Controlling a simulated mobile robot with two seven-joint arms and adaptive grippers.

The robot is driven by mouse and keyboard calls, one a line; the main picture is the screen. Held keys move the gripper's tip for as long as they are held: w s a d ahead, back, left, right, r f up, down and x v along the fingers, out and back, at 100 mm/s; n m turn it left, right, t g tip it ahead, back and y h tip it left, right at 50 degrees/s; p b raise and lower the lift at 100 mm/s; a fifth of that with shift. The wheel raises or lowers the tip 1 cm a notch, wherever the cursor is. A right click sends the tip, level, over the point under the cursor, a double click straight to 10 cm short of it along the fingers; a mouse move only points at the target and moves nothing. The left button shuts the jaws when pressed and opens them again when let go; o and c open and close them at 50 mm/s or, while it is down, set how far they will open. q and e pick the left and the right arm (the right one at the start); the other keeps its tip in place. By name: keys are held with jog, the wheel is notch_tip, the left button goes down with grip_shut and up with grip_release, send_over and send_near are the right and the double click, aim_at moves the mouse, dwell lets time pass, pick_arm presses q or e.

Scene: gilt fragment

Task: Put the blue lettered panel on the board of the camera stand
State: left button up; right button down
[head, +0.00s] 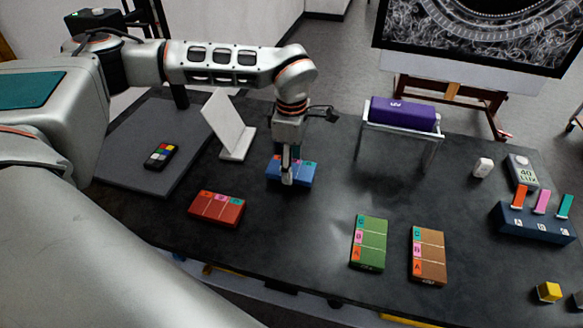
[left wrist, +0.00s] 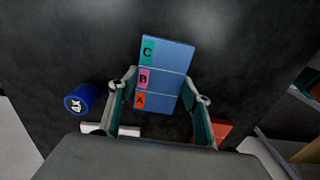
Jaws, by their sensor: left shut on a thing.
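The blue lettered panel (head: 300,177) is at the middle of the dark table in the head view. In the left wrist view the blue panel (left wrist: 170,57) shows coloured tabs C, B and A along one side. My left gripper (head: 287,180) points down at it, its fingers on either side and shut on it. I cannot tell whether the panel is clear of the table. The camera stand's grey board (head: 125,165) lies at the left, with a dark post at its back. My right gripper is not in view.
A colour chart (head: 161,155) lies on the board. A white tilted stand (head: 230,130) stands between board and panel. Red (head: 217,208), green (head: 369,243) and brown (head: 428,256) panels lie nearer. A purple block (head: 403,114) rests on a metal rack. The left wrist view shows a blue cylinder (left wrist: 80,98).

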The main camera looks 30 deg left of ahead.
pick_arm(q)
jog(key=shift+f, duration=0.75)
jog(key=shift+f, duration=0.2)
jog(key=o, duration=1.2)
jog(key=shift+c, duration=0.2)
jog(key=shift+r, duration=0.1)
